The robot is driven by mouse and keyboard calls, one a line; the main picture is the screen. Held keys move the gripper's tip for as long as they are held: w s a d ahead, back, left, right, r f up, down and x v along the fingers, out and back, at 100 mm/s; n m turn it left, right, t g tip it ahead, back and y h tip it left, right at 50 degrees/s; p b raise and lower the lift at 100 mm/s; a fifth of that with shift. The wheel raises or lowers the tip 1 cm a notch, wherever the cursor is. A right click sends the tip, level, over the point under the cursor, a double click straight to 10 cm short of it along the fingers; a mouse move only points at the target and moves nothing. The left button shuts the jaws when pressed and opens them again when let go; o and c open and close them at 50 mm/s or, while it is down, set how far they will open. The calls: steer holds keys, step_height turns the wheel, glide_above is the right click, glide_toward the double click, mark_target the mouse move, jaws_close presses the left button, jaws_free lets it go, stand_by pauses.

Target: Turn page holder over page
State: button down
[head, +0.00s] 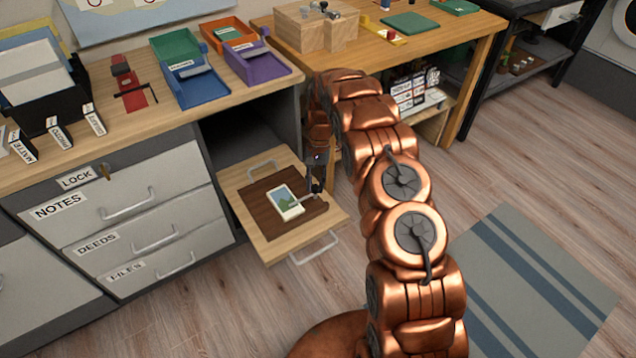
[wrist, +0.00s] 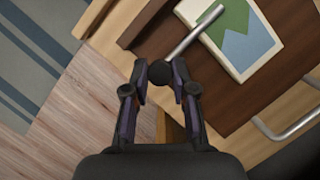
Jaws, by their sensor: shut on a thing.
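The page (head: 286,203), a cream sheet with a green and blue picture, lies on a dark brown panel (head: 262,222) of the pull-out board. It also shows in the wrist view (wrist: 240,62). The page holder is a thin metal rod (wrist: 195,36) with a round dark knob at its near end; the rod's far part lies across the page's edge and picture in the wrist view. My gripper (wrist: 161,76) is shut on the knob, one finger on each side. In the head view my gripper (head: 316,188) is at the board's right side, and the knob is hard to make out.
The wooden pull-out board (head: 262,248) has metal handles at front and back. Left of it are closed drawers (head: 130,205). Above is a desk with coloured trays (head: 195,85). A striped rug (head: 535,285) lies on open floor at right.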

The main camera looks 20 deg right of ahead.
steer(key=c, duration=0.9)
jaws_free()
steer(key=shift+c, duration=0.2)
steer(key=v, duration=1.2)
